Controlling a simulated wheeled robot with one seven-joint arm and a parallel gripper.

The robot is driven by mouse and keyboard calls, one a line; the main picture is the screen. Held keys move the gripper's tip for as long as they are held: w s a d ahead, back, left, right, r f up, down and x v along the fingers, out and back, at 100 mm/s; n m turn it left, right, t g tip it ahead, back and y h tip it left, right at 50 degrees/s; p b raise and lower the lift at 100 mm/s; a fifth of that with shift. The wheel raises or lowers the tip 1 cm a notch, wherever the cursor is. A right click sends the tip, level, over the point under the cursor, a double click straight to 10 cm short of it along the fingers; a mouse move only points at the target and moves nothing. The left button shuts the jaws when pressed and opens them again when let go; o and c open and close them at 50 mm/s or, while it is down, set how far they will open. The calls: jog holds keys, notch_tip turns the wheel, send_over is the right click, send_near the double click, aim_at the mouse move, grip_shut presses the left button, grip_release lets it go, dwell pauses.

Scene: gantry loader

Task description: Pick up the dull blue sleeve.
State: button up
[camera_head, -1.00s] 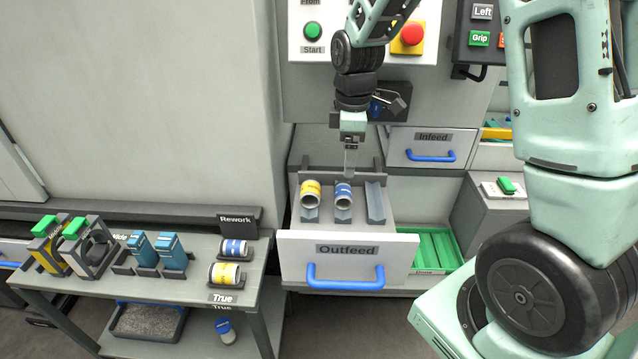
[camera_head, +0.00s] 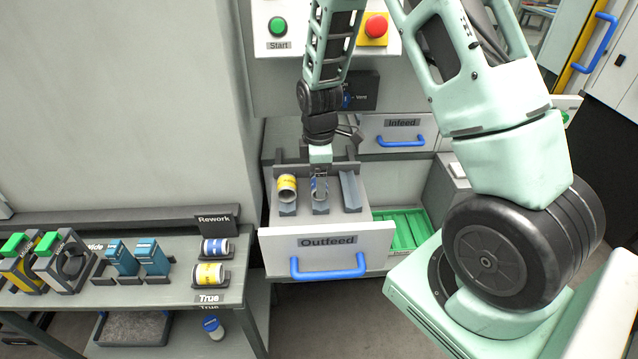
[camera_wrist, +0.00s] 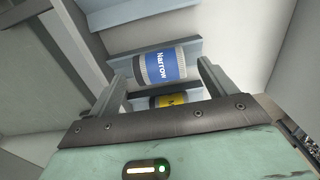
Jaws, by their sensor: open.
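A blue-banded sleeve (camera_head: 319,190) lies on its side in the middle cradle of the Outfeed drawer (camera_head: 325,241). In the wrist view this sleeve (camera_wrist: 165,66) has grey ends and a label reading "Narrow". My gripper (camera_head: 319,172) is above it, pointing down, and partly hides it in the head view. In the wrist view my gripper (camera_wrist: 161,72) is open, with one finger on either side of the sleeve in the picture. I cannot tell whether the fingers touch it.
A yellow-banded sleeve (camera_head: 287,188) lies in the left cradle; the right cradle (camera_head: 350,191) is empty. The Rework table (camera_head: 175,292) at left holds another blue-banded sleeve (camera_head: 215,248) and a yellow-banded one (camera_head: 209,273). The gantry panel (camera_head: 257,85) stands behind.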

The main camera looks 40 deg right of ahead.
jog(key=shift+f, duration=1.15)
jog(key=c, duration=1.2)
jog(key=shift+r, duration=0.1)
